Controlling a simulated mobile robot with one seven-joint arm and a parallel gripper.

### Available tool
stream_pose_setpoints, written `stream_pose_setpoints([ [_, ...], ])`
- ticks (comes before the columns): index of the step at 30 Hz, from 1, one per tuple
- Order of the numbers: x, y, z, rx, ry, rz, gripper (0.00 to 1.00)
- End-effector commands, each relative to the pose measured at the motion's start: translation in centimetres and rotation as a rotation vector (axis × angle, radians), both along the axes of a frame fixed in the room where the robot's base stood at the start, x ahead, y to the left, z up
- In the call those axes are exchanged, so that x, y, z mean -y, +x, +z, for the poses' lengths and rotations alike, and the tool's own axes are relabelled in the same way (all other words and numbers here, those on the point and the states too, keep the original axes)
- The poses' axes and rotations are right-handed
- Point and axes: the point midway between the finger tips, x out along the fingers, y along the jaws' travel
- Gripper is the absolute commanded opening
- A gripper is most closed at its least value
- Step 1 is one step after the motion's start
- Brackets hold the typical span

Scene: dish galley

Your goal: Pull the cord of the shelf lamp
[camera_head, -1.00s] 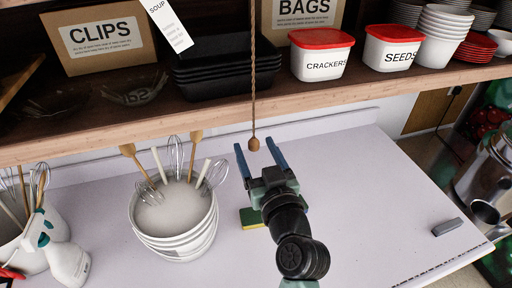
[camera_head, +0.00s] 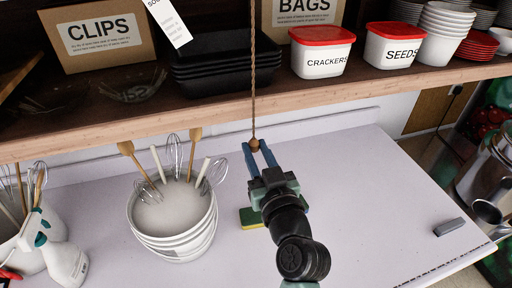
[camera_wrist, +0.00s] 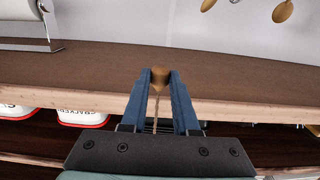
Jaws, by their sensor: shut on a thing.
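The lamp cord (camera_head: 253,75) is a brown twisted string hanging down in front of the shelf. A wooden knob (camera_head: 254,144) is at its lower end. My gripper (camera_head: 258,147) has its blue fingers closed in on the knob, just below the shelf's front edge. In the wrist view the knob (camera_wrist: 160,76) sits between the fingertips of my gripper (camera_wrist: 160,82), with the cord running back between the fingers. The lamp itself is not in view.
The wooden shelf (camera_head: 120,133) carries the clips box (camera_head: 97,38), black trays (camera_head: 215,75), a crackers tub (camera_head: 321,62) and a seeds tub (camera_head: 390,52). A white bucket of whisks (camera_head: 172,235) stands left of my arm.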

Motion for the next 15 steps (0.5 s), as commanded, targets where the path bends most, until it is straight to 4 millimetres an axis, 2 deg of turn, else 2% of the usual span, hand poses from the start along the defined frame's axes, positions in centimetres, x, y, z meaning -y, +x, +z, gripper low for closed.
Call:
stream_pose_setpoints([
  [7,-0.01,-0.01,-1.20,-0.003,0.000,0.000,0.00],
  [15,-0.01,-0.01,-0.45,-0.003,-0.002,0.000,0.00],
])
